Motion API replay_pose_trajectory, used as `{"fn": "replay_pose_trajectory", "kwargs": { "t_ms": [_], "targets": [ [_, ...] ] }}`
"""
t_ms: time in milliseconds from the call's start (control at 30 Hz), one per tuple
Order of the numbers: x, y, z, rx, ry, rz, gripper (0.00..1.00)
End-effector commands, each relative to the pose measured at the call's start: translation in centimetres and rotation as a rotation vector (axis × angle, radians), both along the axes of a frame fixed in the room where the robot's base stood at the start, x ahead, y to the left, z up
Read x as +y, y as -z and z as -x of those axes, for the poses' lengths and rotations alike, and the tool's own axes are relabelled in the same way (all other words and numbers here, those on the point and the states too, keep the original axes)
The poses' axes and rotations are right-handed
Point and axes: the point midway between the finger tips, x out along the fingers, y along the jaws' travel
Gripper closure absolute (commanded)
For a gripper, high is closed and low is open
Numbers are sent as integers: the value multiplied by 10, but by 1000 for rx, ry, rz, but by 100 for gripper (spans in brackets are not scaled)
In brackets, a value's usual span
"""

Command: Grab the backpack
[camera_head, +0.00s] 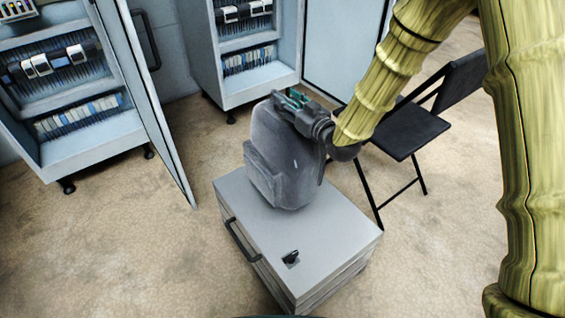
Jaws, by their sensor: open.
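A grey backpack (285,160) stands upright on top of a light grey box (335,245). My gripper (288,100) is at the top of the backpack, reaching in from the right on my yellow-sleeved arm. Its dark and teal fingers overlap the backpack's upper edge in the picture. The gripper is open. It hides part of the backpack's top, and I cannot tell whether the fingers touch it or whether a strap or handle lies between them.
Open electrical cabinets (95,147) stand at the back left and centre, one door (150,110) swung out towards the box. A black folding chair (410,130) stands right, behind my arm. The box has a handle (240,240) and a small latch (291,257). Floor at lower left is clear.

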Motion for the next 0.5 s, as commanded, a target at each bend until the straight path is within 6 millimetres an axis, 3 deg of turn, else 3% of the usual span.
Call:
{"fn": "replay_pose_trajectory", "kwargs": {
  "t_ms": [67,267,500],
  "targets": [
    [0,0,0,0,0,0,63],
    [0,0,0,0,0,0,99],
    [-1,0,0,0,0,0,100]
  ]
}}
